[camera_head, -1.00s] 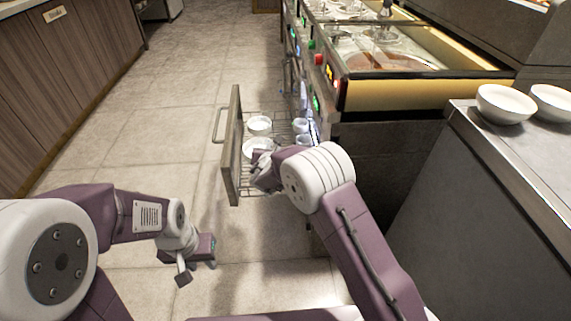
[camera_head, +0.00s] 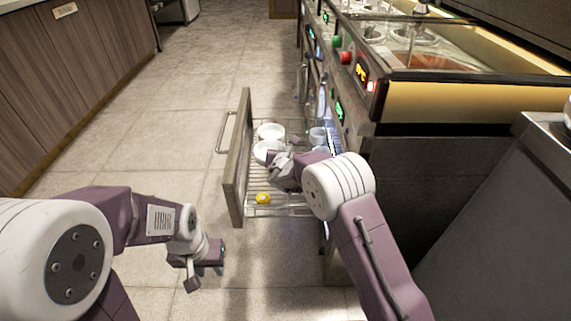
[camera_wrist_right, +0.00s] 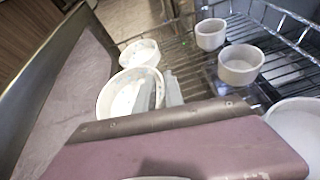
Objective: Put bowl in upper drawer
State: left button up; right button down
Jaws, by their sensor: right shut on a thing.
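The open drawer (camera_head: 237,165) is a wire basket with a wooden front, pulled out from the counter. My right gripper (camera_head: 278,160) is inside it, shut on the rim of a white bowl (camera_head: 262,150). In the right wrist view the gripper's grey fingers (camera_wrist_right: 162,92) meet this bowl's (camera_wrist_right: 112,100) right side. A second white bowl (camera_head: 270,130) stands just behind it, near the drawer front; it also shows in the right wrist view (camera_wrist_right: 138,54). Whether the held bowl rests on the wires is unclear. My left gripper (camera_head: 207,277) hangs open and empty over the floor.
Two small white cups (camera_wrist_right: 210,35) (camera_wrist_right: 240,66) stand in the basket beside the bowls. Another white vessel (camera_wrist_right: 298,122) is partly visible at lower right. A yellow item (camera_head: 263,198) lies at the basket's near end. The floor (camera_head: 160,130) left of the drawer is clear.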

notch_tip(320, 180, down, 5)
jog(key=shift+r+b, duration=0.1)
jog(key=shift+b, duration=1.1)
jog(key=shift+r, duration=0.2)
jog(key=shift+f, duration=0.1)
jog(key=c, duration=1.4)
grip_release()
